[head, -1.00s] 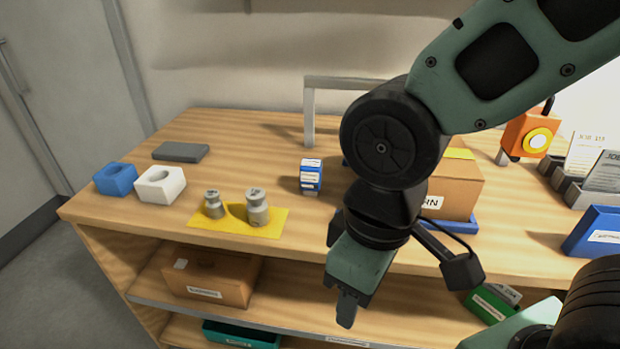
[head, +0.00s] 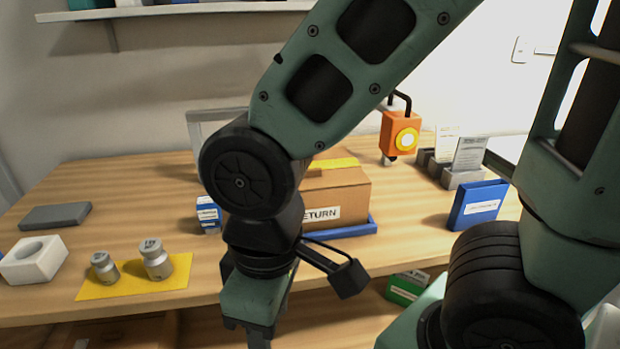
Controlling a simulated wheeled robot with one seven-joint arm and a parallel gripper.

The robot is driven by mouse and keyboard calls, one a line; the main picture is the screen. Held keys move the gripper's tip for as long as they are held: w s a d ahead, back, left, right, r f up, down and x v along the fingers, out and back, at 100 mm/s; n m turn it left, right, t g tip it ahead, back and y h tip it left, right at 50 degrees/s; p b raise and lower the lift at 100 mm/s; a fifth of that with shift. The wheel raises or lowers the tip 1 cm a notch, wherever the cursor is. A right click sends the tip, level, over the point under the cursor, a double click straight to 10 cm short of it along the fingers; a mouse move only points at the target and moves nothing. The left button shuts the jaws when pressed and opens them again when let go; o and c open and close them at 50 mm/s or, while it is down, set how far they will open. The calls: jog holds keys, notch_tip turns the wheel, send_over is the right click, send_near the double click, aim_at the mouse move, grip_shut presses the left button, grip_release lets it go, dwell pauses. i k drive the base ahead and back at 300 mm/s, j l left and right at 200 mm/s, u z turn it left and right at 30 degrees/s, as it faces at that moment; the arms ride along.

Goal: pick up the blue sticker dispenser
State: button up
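A small blue box with white labels (head: 208,214) stands upright on the wooden table, left of the brown carton. It is the likeliest blue sticker dispenser, but I cannot tell for sure. My arm's dark joint partly covers its right side. My gripper (head: 258,338) points down at the table's front edge, nearer to me and right of the box, apart from it. Its fingertips are cut off by the lower picture edge, and its opening does not show.
Two metal weights stand on a yellow mat (head: 100,291). A white block with a round hollow (head: 36,262) and a grey slab (head: 56,215) are at left.

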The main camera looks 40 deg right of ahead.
aim_at(209, 214)
jog(key=i+j, duration=0.15)
jog(key=j, duration=0.25)
jog(key=i+j, duration=0.2)
jog(key=j, duration=0.15)
jog(key=i+j+u, duration=0.1)
jog(key=j, duration=0.3)
jog(key=i+j, duration=0.2)
jog(key=j, duration=0.15)
